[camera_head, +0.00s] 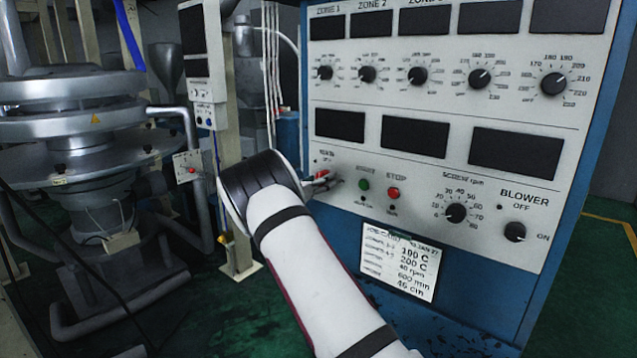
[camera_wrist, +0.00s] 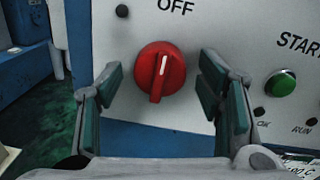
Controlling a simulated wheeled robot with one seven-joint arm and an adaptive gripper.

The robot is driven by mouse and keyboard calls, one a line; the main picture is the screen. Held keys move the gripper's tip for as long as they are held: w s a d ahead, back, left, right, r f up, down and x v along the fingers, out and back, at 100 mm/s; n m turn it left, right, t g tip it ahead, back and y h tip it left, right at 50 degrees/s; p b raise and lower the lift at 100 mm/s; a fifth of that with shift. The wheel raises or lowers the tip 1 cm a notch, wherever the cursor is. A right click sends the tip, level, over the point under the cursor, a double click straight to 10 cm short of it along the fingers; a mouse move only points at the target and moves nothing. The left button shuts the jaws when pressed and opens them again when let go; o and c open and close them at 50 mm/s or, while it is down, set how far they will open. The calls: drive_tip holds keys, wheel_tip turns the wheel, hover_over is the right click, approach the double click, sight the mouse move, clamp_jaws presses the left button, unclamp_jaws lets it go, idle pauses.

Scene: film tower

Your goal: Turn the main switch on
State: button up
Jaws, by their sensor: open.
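The main switch is a red rotary knob (camera_wrist: 158,84) on the white control panel, seen close in the wrist view. Its white mark points up, toward the printed word OFF. My gripper (camera_wrist: 161,74) is open, with one finger to the left of the knob and one to the right. Gaps show between both fingers and the knob in the picture; I cannot tell the depth between them. In the head view my arm reaches the panel's left edge, and the switch is mostly hidden behind my gripper (camera_head: 318,180).
A green start button (camera_wrist: 281,83) sits right of the switch; it and a red stop button (camera_head: 393,193) show in the head view. The blower knob (camera_head: 515,232) is farther right. A paper sheet (camera_head: 398,262) hangs below. Metal machinery (camera_head: 80,130) stands left.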

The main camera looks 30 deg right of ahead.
drive_tip(key=c, duration=1.2)
drive_tip(key=shift+m, duration=0.3)
drive_tip(key=m+b, duration=0.5)
drive_tip(key=m, duration=0.1)
drive_tip(key=m+b, duration=1.1)
drive_tip(key=shift+f+m+g+h+b, duration=0.25)
drive_tip(key=shift+m+g+h+b, duration=0.05)
drive_tip(key=shift+m+b, duration=0.1)
